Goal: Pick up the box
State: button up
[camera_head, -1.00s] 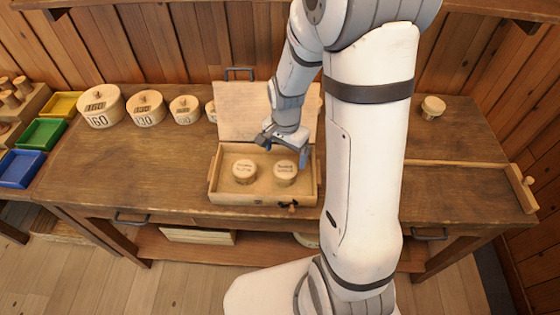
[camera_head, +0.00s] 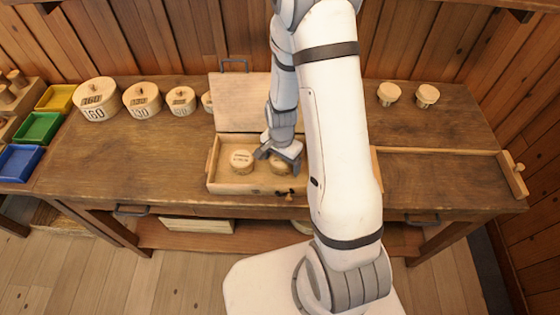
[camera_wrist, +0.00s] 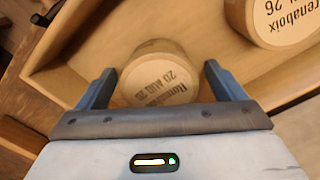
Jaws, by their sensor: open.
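An open wooden box (camera_head: 213,180) with its lid (camera_head: 245,103) raised at the back sits on the bench. Two small round wooden pieces with printed tops stand inside it: the left one (camera_head: 241,161) and the right one (camera_head: 279,170), partly hidden by my gripper (camera_head: 279,160). In the wrist view my gripper (camera_wrist: 159,70) is open, its blue-grey fingers on either side of the right round piece (camera_wrist: 160,82). Its top reads "20 AUG 26". Whether the fingers touch it I cannot tell. The left piece also shows at the wrist view's upper right (camera_wrist: 280,18).
Several round wooden containers with numbers, such as 160 (camera_head: 96,98), stand left of the box. Yellow, green (camera_head: 38,129) and blue trays lie at the far left. Two round pieces (camera_head: 389,93) stand at the back right. The right bench top (camera_head: 440,128) is mostly clear.

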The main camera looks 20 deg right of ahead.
jog(key=c, duration=1)
jog(key=shift+c, duration=0.3)
jog(key=shift+r, duration=0.1)
